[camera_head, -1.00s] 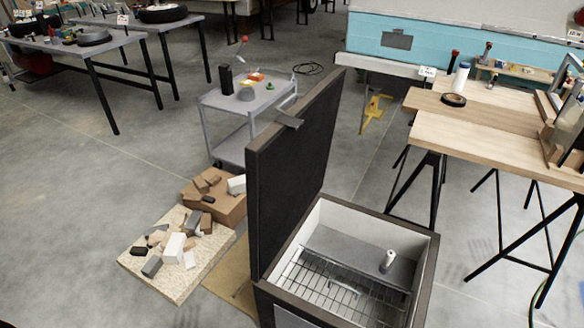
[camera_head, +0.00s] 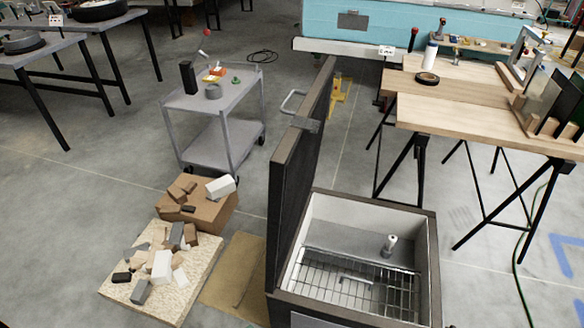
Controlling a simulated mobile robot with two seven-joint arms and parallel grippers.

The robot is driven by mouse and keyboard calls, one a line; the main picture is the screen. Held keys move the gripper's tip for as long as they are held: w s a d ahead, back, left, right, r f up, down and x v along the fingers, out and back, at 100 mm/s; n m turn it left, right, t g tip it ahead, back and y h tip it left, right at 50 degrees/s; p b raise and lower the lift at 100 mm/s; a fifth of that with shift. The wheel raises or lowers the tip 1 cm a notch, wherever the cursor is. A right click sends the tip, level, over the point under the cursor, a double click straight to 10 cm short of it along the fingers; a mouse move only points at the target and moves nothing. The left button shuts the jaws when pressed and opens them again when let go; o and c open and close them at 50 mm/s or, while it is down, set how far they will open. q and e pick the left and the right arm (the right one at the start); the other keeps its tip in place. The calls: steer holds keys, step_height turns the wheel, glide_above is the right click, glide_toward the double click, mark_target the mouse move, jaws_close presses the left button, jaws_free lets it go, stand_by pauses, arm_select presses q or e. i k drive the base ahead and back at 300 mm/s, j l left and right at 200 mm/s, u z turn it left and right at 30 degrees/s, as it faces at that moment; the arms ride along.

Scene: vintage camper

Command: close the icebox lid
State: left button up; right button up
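The icebox (camera_head: 426,262) stands at the lower middle right, with a dark rim and pale inner walls. Its dark lid (camera_head: 293,190) stands upright on the left side of the box, so the box is open at the top. A grey latch piece (camera_head: 308,124) sits at the lid's upper edge, and a grey handle (camera_head: 291,102) sticks out on its left side. Inside the box are a wire rack (camera_head: 345,285) and a small white cylinder (camera_head: 389,245). Neither of my grippers shows in the view.
A grey cart (camera_head: 215,110) stands behind left of the lid. A box of blocks (camera_head: 222,213) and a pale board with scraps (camera_head: 190,285) lie left of the icebox. Wooden trestle tables (camera_head: 480,115) stand behind right. Floor right of the icebox is mostly clear.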

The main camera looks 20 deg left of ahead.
mark_target(293, 165)
steer(key=i+j+z, duration=0.1)
steer(key=j+z, duration=0.2)
steer(key=j, duration=0.6)
steer(key=i+j, duration=0.1)
steer(key=j, duration=0.35)
steer(key=i+j+z, duration=0.15)
steer(key=j, duration=0.3)
steer(key=k, duration=0.05)
